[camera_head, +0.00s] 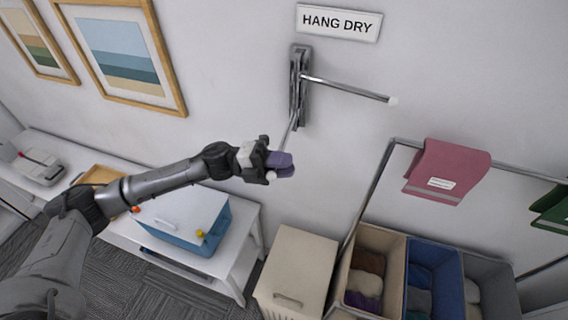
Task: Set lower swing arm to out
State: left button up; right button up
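A metal wall bracket (299,88) under the "HANG DRY" sign carries two thin swing arms. The upper swing arm (345,88) points right, away from the bracket, and ends in a white tip. The lower swing arm (290,130) runs down and slightly left from the bracket to my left gripper (282,164). A white tip shows just below the gripper's purple fingers and looks like that arm's end. The fingers are close together and overlap the lower arm in the picture; whether they grip it or sit in front of it is unclear. My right gripper is out of view.
A white bench (243,272) with a blue white-lidded box (205,226) stands below my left arm. A beige hamper (297,265), fabric bins and a rail with a pink towel (447,170) stand at right. The wall around the upper arm is clear.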

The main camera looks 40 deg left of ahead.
pick_arm(q)
jog(key=o, duration=0.3)
jog(key=shift+o, duration=0.2)
jog(key=b+v, duration=0.4)
jog(key=v, duration=0.9)
jog(key=shift+s+a, duration=0.15)
jog(key=shift+a, duration=0.2)
jog(key=shift+f, duration=0.1)
